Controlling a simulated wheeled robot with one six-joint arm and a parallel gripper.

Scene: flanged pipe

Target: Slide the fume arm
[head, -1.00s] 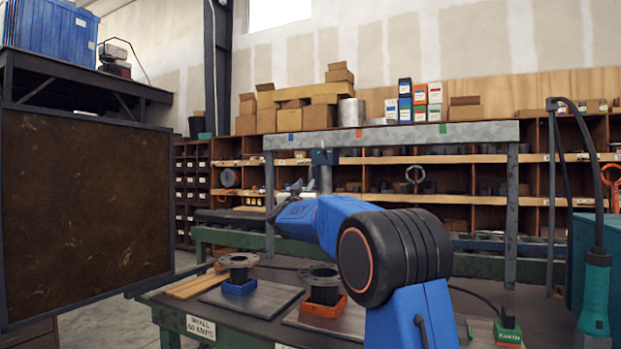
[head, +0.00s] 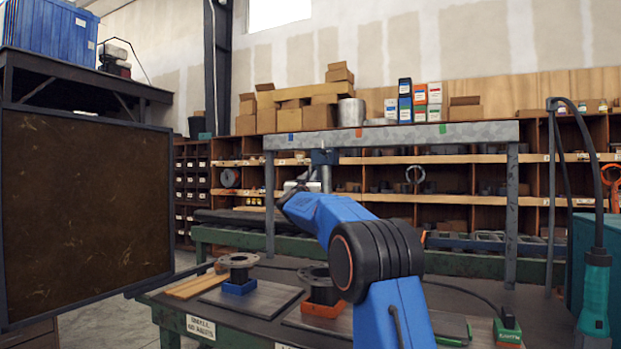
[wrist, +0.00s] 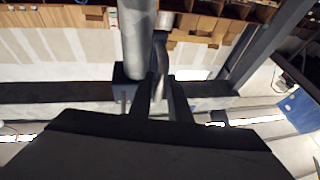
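Contact cannot be told.
The grey rail (head: 400,136) carries blue, orange and green marks and stands on posts. Below, the bench holds two flanged pipe pieces (head: 238,262) (head: 320,283) on blue and orange supports. A dark screen (head: 85,205) stands left; a teal-handled hose (head: 596,290) hangs right.

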